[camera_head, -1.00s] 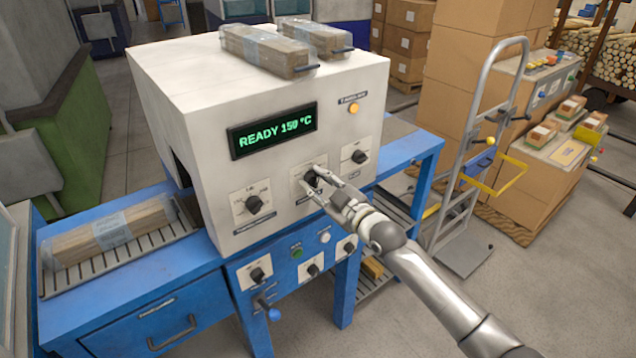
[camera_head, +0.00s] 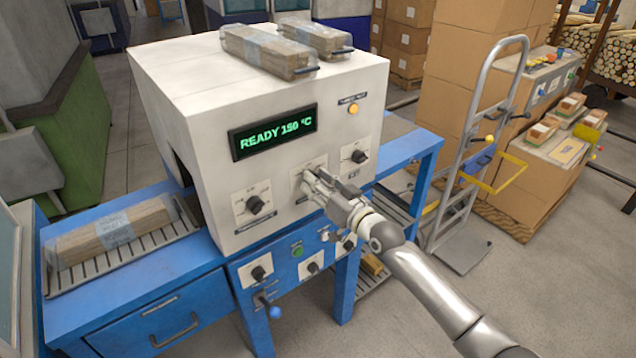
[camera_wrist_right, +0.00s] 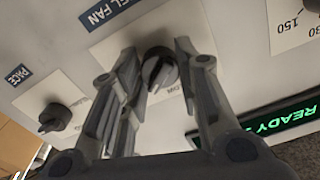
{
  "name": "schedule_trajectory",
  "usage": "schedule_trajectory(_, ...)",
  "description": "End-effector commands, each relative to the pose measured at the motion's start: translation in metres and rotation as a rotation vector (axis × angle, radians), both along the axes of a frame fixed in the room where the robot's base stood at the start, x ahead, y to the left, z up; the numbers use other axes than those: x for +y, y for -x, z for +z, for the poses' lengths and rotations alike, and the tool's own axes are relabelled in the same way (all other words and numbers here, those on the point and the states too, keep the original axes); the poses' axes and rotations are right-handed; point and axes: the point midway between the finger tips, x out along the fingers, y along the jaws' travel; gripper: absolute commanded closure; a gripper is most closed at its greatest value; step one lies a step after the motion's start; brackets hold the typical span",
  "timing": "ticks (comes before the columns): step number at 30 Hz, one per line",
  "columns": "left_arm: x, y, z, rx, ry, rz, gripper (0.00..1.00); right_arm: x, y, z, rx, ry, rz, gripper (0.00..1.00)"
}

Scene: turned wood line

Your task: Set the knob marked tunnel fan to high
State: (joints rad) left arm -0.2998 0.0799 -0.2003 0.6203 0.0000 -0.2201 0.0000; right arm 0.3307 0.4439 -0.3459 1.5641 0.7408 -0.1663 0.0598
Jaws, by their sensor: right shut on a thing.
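The tunnel fan knob (camera_wrist_right: 159,72) is dark and round with a pale pointer line. It sits on a white plate under a label partly readable as "EL FAN" in the right wrist view, which is turned over. I cannot read its setting surely. My right gripper (camera_head: 314,180) is at this middle knob on the front of the white machine (camera_head: 210,120); in the head view it hides the knob. In the wrist view its fingers (camera_wrist_right: 158,85) lie on both sides of the knob, shut on it. My left gripper is not in view.
A left knob (camera_head: 254,205) and a right knob (camera_head: 358,156) flank it; the wrist view shows one labelled "PACE" (camera_wrist_right: 55,118). The display (camera_head: 273,130) reads READY 150 °C. Lower knobs, a green button (camera_head: 297,250) and a blue-handled lever (camera_head: 274,311) are below. A hand truck (camera_head: 480,150) stands right.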

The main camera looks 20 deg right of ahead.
Motion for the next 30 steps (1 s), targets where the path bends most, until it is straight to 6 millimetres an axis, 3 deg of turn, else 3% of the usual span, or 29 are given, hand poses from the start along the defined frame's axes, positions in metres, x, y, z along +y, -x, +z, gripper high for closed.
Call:
schedule_trajectory(23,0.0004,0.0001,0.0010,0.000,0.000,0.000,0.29,0.0002,0.0002,-0.0011,0.041,-0.108,0.001,0.94)
schedule_trajectory(24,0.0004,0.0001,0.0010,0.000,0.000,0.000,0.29,0.0002,0.0002,-0.0011,0.041,-0.108,0.001,0.69)
schedule_trajectory(30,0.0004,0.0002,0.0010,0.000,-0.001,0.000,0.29,0.0002,0.0001,-0.0008,0.040,-0.108,0.000,0.47)
